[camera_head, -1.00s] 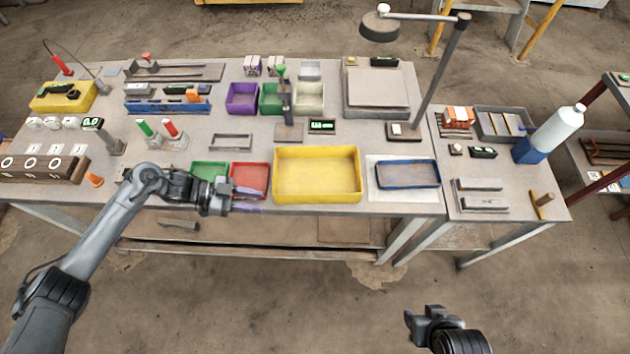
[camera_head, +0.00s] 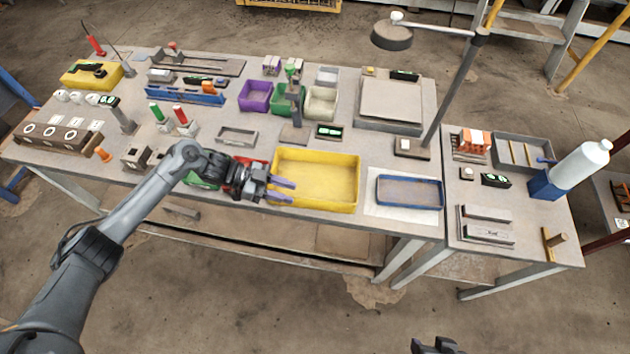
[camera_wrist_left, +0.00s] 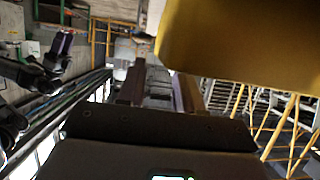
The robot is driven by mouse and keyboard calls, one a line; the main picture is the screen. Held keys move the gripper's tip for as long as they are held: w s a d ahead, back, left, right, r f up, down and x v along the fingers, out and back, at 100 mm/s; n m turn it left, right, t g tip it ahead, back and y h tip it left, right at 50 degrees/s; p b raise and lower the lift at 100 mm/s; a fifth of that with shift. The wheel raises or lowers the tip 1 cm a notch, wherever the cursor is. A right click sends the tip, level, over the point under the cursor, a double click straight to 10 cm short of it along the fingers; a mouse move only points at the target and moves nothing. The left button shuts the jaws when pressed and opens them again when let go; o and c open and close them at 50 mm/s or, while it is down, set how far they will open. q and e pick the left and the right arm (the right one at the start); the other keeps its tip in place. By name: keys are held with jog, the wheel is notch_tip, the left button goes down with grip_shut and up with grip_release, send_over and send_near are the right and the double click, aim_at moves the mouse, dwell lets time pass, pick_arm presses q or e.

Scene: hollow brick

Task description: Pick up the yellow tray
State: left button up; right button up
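The yellow tray (camera_head: 316,181) sits empty at the front edge of the table, in the middle of the head view. My left gripper (camera_head: 290,191) is at its front left corner, with two purple-tipped fingers spread apart and overlapping the tray in this view. In the left wrist view the fingers (camera_wrist_left: 160,90) have a gap between them. A large yellow surface, apparently the tray (camera_wrist_left: 245,40), fills the upper right there. I cannot tell whether they touch. My right gripper (camera_head: 437,346) is mostly cut off at the bottom edge; its fingers are unclear.
A red tray (camera_head: 256,165) and a green tray (camera_head: 200,180) lie left of the yellow tray, partly behind my left arm. A blue tray (camera_head: 410,192) on a white sheet lies to its right. A lamp post (camera_head: 455,85) rises behind on the right.

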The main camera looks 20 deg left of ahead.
aim_at(308, 199)
pick_arm(q)
jog(key=shift+r+p+x, duration=0.15)
jog(key=shift+x, duration=1.3)
jog(key=shift+r+p+x, duration=0.15)
jog(key=shift+x, duration=1.35)
jog(key=shift+s+d, duration=0.1)
jog(key=shift+c, duration=0.3)
grip_shut()
